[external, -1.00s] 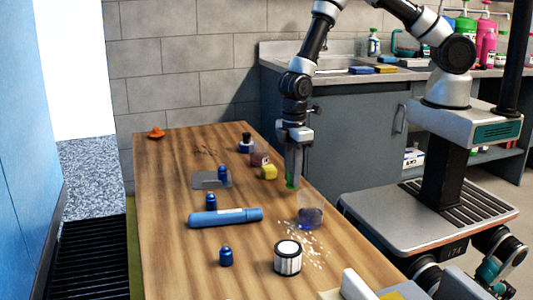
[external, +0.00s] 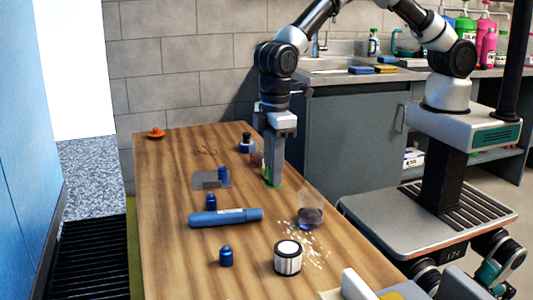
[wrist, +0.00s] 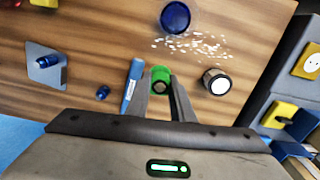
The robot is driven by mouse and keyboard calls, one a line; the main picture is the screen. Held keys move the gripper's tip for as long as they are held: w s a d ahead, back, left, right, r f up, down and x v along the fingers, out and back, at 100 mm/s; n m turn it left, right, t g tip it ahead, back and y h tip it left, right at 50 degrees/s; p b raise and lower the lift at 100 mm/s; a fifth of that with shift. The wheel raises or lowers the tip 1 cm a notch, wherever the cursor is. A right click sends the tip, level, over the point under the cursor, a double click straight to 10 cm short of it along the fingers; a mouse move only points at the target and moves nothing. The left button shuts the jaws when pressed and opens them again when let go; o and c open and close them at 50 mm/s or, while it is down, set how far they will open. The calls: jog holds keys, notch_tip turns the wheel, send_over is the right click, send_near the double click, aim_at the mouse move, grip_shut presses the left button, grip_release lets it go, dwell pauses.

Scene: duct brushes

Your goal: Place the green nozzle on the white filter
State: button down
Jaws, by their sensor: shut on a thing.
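My gripper (external: 274,183) points down over the table's right half and is shut on the green nozzle (wrist: 160,74). In the external view only green slivers of the nozzle show at the fingertips; in the wrist view it sits between the finger ends (wrist: 165,85). I cannot tell its exact height above the wood. The white filter (external: 288,258), a short cylinder with a white top and dark-and-light ribbed side, stands upright near the table's front right. It also shows in the wrist view (wrist: 217,82), right of the nozzle and apart from it.
A clear cup with blue contents (external: 310,217) stands between gripper and filter, with pale crumbs (external: 316,245) scattered beside it. A long blue tube (external: 225,217) lies to the left.

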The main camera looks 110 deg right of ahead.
notch_tip(320, 180, up, 3)
jog(key=b, duration=0.2)
send_over(288, 247)
notch_tip(288, 247, down, 10)
jog(key=shift+r+b, duration=0.15)
jog(key=shift+b, duration=0.7)
jog(key=shift+f, duration=0.25)
jog(key=c, duration=1.5)
grip_release()
jog(key=shift+c, duration=0.2)
jog(key=shift+r, duration=0.15)
